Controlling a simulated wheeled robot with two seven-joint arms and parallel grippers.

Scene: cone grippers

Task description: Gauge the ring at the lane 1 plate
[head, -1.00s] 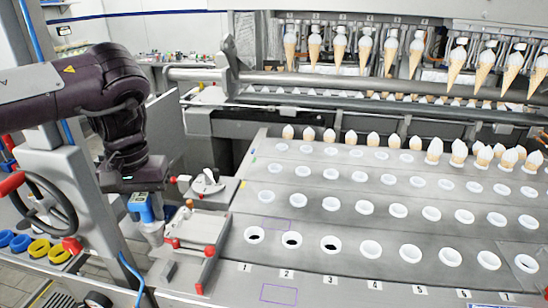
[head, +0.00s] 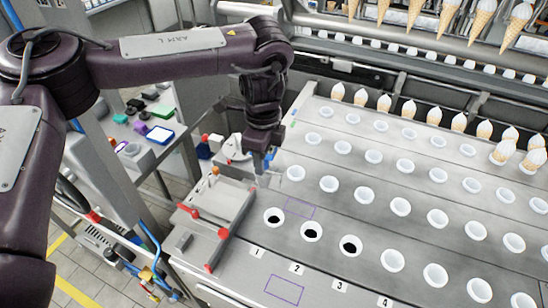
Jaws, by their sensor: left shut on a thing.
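My left gripper (head: 266,160) points down near the left edge of the plates, behind the small tray with red knobs. It is shut on a small tool with a pale lower end, mostly hidden by the fingers. The plate marked 1 (head: 257,252) is at the left front. Its front white ring (head: 273,217) has a dark hole and lies in front of and slightly right of the gripper, apart from it. Another white ring (head: 296,173) lies farther back, right of the gripper. My right gripper is out of view.
A tray with red knobs (head: 215,207) stands left of the plates. Violet outlines (head: 284,290) mark bare metal. Filled cones (head: 408,110) stand along the back row, and more cones (head: 450,17) hang above. A side bench (head: 145,135) holds small coloured items.

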